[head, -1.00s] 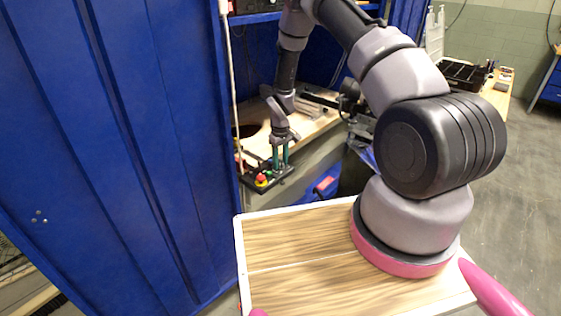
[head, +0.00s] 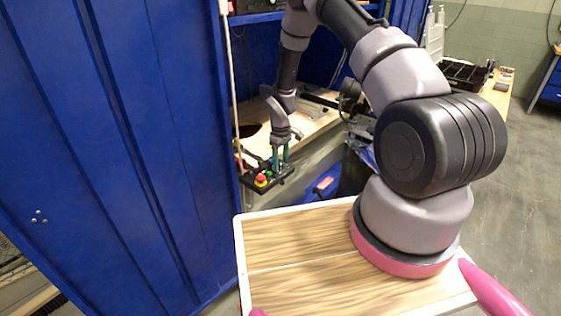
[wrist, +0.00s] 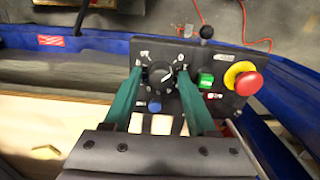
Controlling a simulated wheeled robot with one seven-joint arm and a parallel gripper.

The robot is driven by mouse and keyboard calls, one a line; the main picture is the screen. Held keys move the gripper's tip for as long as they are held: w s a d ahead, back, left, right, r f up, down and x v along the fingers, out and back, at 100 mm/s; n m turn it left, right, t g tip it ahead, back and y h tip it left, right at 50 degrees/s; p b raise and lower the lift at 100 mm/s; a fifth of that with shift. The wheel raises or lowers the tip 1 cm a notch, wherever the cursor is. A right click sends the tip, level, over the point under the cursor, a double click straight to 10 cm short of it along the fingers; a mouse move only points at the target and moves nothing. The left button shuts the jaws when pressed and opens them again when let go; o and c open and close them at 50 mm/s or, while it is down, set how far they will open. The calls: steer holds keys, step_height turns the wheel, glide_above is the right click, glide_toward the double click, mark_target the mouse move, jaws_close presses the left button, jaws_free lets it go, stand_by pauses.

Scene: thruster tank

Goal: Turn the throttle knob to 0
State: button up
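The throttle knob (wrist: 161,76) is a round black dial with a white pointer mark, on a black control panel (wrist: 240,103). White scale marks stand above it, one at upper left and what looks like a 0 at upper right. The pointer's exact setting is hard to read. My gripper (wrist: 160,73) has its two green fingers on either side of the knob, with small gaps that suggest it is open; contact is not clear. In the head view my gripper (head: 280,160) points down at the panel (head: 257,184), and the knob cannot be made out.
Right of the knob are a green button (wrist: 206,81) and a red mushroom button on a yellow collar (wrist: 248,82). A blue button (wrist: 154,106) is below the knob. A black-topped lever (wrist: 206,33) stands behind. A blue cabinet door (head: 110,150) is left of my arm.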

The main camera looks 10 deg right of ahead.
steer(key=shift+o, duration=0.3)
step_height(320, 180, up, 11)
stand_by(0.5)
steer(key=shift+f, duration=0.1)
step_height(320, 180, up, 16)
steer(key=m+t, duration=0.2)
steer(key=m, duration=0.1)
glide_above(281, 162)
steer(key=s+d, duration=0.2)
steer(key=s+d+r+m+t, duration=0.15)
steer(key=s+r, duration=0.35)
steer(key=r, duration=0.7)
steer(key=s+d+r+m+t+y, duration=0.1)
steer(key=s+r+m+t, duration=0.1)
steer(key=s+r, duration=0.5)
steer(key=s+d+r+m+t+y, duration=0.1)
steer(key=s+r+m, duration=0.4)
steer(key=s, duration=1.1)
step_height(281, 162, up, 3)
steer(key=shift+f+t, duration=0.1)
steer(key=shift+t, duration=0.25)
steer(key=shift+d, duration=0.1)
